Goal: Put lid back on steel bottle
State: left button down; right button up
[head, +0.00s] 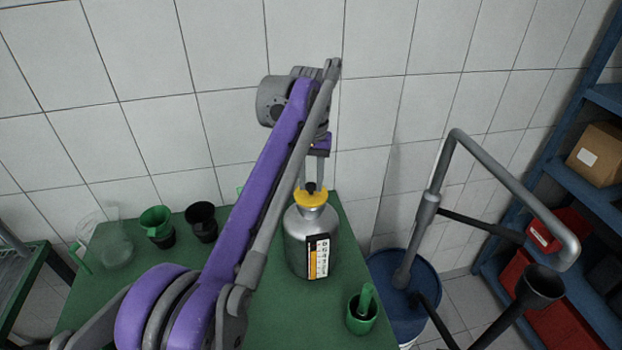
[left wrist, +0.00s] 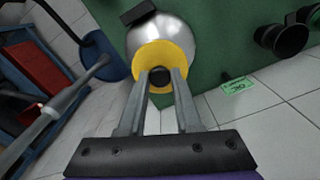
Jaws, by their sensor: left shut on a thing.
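The steel bottle (head: 299,247) stands upright on the green table, with a black, white and orange label on its front. The yellow lid (head: 311,199) with a black knob is at the top of the bottle, over its mouth. My left gripper (head: 313,185) is shut on the lid's knob from above. In the left wrist view the fingers (left wrist: 161,80) close on the black knob, and the yellow lid (left wrist: 180,55) lies in front of the bottle's silver shoulder (left wrist: 175,25). I cannot tell whether the lid is fully seated. My right gripper is not in view.
On the green table (head: 272,315), a green cup (head: 361,317) stands front right of the bottle. Green and black funnels (head: 201,222) and a clear jug (head: 108,245) stand at the left. A blue drum (head: 395,312) with a grey pump is at the right. A tiled wall is behind.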

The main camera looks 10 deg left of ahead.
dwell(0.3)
pick_arm(q)
jog(key=shift+c, duration=0.2)
grip_release()
dwell(0.3)
jog(key=shift+r+p, duration=1.3)
jog(key=shift+r, duration=1.2)
jog(key=shift+r+p, duration=0.35)
jog(key=shift+r, duration=0.7)
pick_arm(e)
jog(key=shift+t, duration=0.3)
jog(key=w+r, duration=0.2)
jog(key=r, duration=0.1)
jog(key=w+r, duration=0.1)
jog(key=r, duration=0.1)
pick_arm(q)
jog(key=shift+c, duration=0.3)
grip_shut()
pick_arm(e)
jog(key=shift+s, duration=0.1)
